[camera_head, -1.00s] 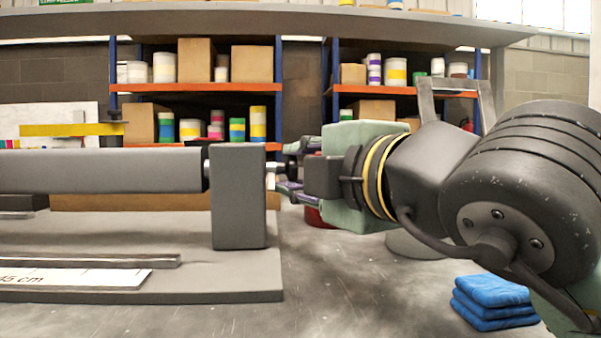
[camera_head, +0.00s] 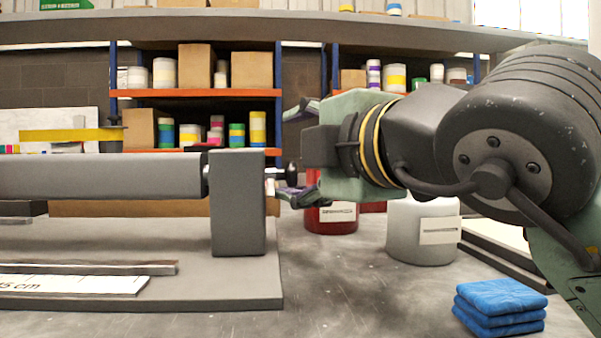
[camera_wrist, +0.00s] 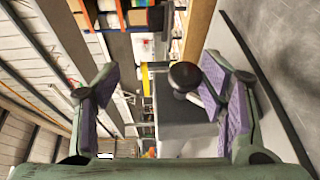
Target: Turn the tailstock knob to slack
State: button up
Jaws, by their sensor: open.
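The tailstock (camera_head: 238,205) is an upright grey block at the right end of the long grey roller (camera_head: 100,175). Its dark round knob (camera_head: 291,172) sticks out to the right on a short metal shaft. My gripper (camera_head: 293,151) comes from the right with its fingers spread wide, one above the knob and one just below it. In the wrist view the black knob (camera_wrist: 185,76) lies between the purple-padded fingers of my gripper (camera_wrist: 155,88), much closer to the right one. I cannot tell whether that finger touches it. The gripper holds nothing.
A grey base plate (camera_head: 215,285) carries a metal bar (camera_head: 90,268) and a white scale card (camera_head: 70,284). Folded blue cloths (camera_head: 500,304) lie at the lower right. A red can (camera_head: 330,222) and a white tub (camera_head: 422,230) stand behind. The front floor surface is mostly clear.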

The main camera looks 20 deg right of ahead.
aim_at(295, 163)
jog(key=o, duration=0.8)
notch_tip(295, 163, up, 7)
jog(key=shift+w, duration=0.15)
jog(key=shift+r, duration=0.45)
jog(key=shift+g, duration=0.7)
jog(key=f, duration=0.4)
jog(key=shift+w+f, duration=0.1)
jog(key=shift+w, duration=0.2)
jog(key=shift+c, duration=0.4)
jog(key=shift+s+r+p, duration=0.3)
jog(key=shift+s+r, duration=0.05)
jog(key=shift+s, duration=0.7)
jog(key=c, duration=0.7)
jog(key=shift+w+r+p+v, duration=0.1)
jog(key=shift+r+p+v, duration=0.4)
jog(key=shift+v, duration=1.15)
jog(key=shift+w+r+p+v, duration=0.1)
jog(key=shift+r+p+v, duration=0.15)
jog(key=shift+p+v, duration=0.95)
jog(key=shift+r+p+v, duration=0.1)
jog(key=shift+r+v, duration=0.25)
jog(key=shift+v, duration=1.8)
jog(key=shift+d, duration=0.15)
